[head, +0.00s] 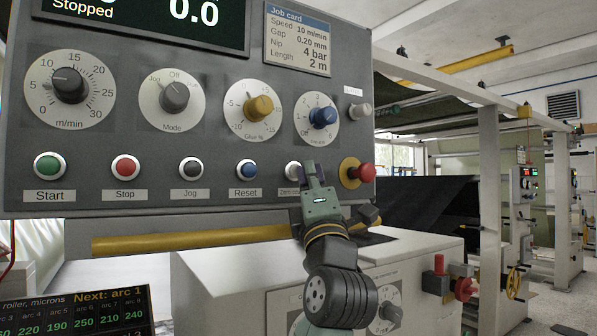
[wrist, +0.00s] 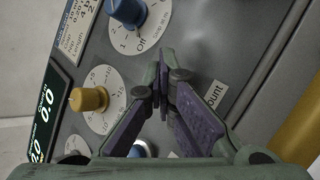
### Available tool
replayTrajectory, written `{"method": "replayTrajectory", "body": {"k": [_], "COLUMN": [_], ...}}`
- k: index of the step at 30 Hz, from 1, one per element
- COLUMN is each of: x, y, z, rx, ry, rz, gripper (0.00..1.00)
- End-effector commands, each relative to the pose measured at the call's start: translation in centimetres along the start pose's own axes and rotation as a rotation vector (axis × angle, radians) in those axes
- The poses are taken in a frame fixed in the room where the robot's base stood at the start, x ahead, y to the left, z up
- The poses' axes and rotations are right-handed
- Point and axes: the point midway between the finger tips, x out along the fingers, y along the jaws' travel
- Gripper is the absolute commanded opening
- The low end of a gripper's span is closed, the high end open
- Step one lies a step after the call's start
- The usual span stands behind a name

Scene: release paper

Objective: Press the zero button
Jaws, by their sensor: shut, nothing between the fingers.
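The zero button (head: 292,170) is the pale button in a silver ring at the right end of the button row in the head view. Its label (head: 288,192) reads "Zero" before my gripper covers the rest. My gripper (head: 314,171) is shut and empty, its fingertips overlapping the button's right side. In the wrist view the closed fingers (wrist: 163,88) point at the panel and hide the button; the label's end, "ount" (wrist: 214,98), shows beside them. I cannot tell whether the fingertips touch the button.
The red emergency button (head: 361,173) on a yellow base sits close right of my gripper. The blue Reset button (head: 246,170) is to the left, with the blue knob (head: 322,117) above. The display (head: 150,16) reads "Stopped" and 0.0. A yellow bar (head: 190,239) runs below the panel.

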Motion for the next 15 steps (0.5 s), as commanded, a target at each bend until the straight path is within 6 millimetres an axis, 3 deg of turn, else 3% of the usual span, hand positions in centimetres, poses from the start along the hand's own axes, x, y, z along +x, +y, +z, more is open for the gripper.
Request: {"method": "replayTrajectory", "body": {"k": [15], "x": [-1.2], "y": [0.8], "z": [0.8], "rx": [0.0], "ry": [0.001], "rz": [-0.001], "gripper": [0.0]}}
